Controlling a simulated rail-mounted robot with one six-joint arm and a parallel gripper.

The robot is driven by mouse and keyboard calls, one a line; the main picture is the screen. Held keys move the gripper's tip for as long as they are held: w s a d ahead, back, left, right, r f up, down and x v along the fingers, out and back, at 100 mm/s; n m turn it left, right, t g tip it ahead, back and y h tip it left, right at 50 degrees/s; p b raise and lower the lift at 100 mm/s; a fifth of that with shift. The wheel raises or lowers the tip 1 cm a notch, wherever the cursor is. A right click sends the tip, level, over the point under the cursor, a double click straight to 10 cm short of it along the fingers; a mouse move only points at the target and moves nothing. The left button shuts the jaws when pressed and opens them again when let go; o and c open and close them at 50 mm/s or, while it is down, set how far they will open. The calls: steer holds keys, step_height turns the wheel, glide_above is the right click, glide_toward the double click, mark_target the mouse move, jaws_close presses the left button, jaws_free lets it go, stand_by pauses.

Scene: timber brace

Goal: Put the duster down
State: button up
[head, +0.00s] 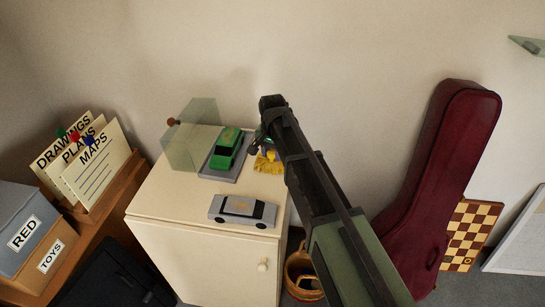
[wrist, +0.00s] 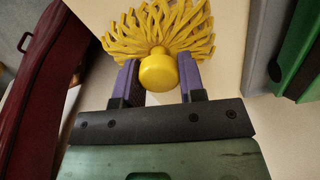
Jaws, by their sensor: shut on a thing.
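The yellow duster (wrist: 158,28) has a mop of strands and a round knob. My gripper (wrist: 157,80) is shut on the knob, with a purple-lined finger on each side in the wrist view. In the head view the duster (head: 268,161) shows as a small yellow patch at the right back of the cream cabinet (head: 165,200). My gripper (head: 262,147) is above that corner, partly hidden behind my arm. Whether the strands touch the cabinet top, I cannot tell.
On the cabinet top, a green toy car (head: 226,148) sits on a grey base beside a clear panel (head: 190,150). A silver toy car (head: 243,210) lies near the front edge. A dark red instrument case (head: 440,180) leans on the wall to the right. A basket (head: 300,273) stands on the floor.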

mark_target(273, 151)
steer(key=shift+f, duration=0.25)
steer(key=o, duration=0.8)
steer(key=shift+r, duration=0.1)
step_height(273, 151, up, 12)
steer(key=p, duration=1.2)
steer(key=shift+r, duration=0.2)
steer(key=s+d+n, duration=0.1)
steer(key=s+d, duration=0.5)
steer(key=s, duration=0.1)
steer(key=s+d+n, duration=0.2)
steer(key=s+d, duration=0.5)
steer(key=s+d+n, duration=0.1)
steer(key=s+d, duration=0.5)
steer(key=s, duration=0.2)
steer(key=shift+s+d, duration=0.1)
steer(key=shift+d, duration=0.1)
